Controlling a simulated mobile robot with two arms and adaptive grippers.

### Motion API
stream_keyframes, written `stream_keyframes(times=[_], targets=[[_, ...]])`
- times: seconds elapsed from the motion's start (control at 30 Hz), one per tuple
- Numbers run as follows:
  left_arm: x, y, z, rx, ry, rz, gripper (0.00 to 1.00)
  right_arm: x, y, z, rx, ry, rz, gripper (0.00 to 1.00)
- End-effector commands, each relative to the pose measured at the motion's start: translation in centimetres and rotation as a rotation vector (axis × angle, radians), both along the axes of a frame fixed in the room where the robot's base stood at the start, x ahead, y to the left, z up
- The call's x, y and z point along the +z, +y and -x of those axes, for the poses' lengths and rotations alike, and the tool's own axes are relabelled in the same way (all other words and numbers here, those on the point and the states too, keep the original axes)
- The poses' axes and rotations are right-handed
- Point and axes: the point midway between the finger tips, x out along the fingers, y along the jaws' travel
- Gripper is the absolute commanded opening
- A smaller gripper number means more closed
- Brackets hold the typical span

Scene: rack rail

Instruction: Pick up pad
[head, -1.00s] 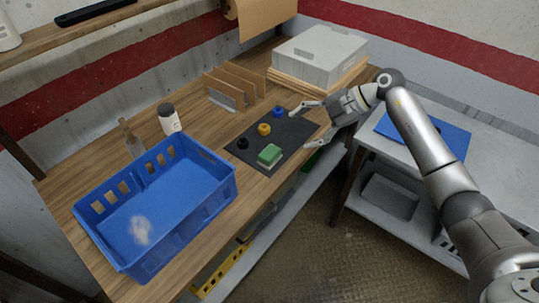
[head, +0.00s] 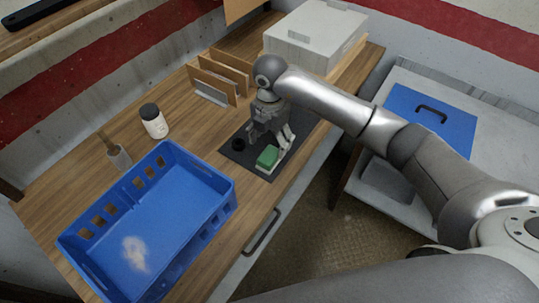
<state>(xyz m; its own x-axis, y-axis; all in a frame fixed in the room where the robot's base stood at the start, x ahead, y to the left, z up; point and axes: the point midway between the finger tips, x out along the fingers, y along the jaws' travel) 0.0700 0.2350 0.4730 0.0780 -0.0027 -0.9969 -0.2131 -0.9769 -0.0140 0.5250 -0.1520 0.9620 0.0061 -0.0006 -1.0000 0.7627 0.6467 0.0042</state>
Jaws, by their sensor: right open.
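A green pad with a pale underside (head: 267,156) lies on the dark mat (head: 236,155) near the front edge of the wooden bench. My right gripper (head: 271,141) points down over the mat, just behind and above the pad. Its fingers are apart, one near the pad's right side, with nothing seen between them. I cannot tell whether a finger touches the pad. A black round piece (head: 238,144) is on the mat to the left. The gripper hides the other pieces on the mat. My left gripper is out of view.
A blue crate (head: 213,214) stands at the bench's left front. A white bottle with a dark cap (head: 154,124), a brush holder (head: 119,157) and a wooden rack (head: 229,75) stand behind. A grey box (head: 313,38) is at the back right.

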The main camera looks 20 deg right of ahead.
Motion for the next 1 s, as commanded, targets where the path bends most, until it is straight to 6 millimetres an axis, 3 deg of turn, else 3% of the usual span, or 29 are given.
stream_keyframes(times=[0.07,0.17,0.33,0.47,0.77,1.0], targets=[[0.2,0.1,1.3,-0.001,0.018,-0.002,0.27,-0.5,0.0,0.0,0.0,0.001,0.001,0.7],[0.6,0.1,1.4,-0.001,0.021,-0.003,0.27,-1.1,0.0,0.2,0.001,0.001,0.0,0.7],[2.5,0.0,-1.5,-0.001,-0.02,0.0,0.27,-3.3,-0.2,0.9,-0.001,0.006,0.0,0.7],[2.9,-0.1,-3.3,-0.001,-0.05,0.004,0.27,-5.2,-0.2,0.8,-0.001,0.002,-0.002,0.7],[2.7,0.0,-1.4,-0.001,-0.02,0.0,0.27,-6.0,-0.2,0.7,0.001,-0.002,-0.001,0.7],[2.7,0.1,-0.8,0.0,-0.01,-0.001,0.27,-6.0,-0.2,0.7,0.0,-0.002,-0.001,0.4]])
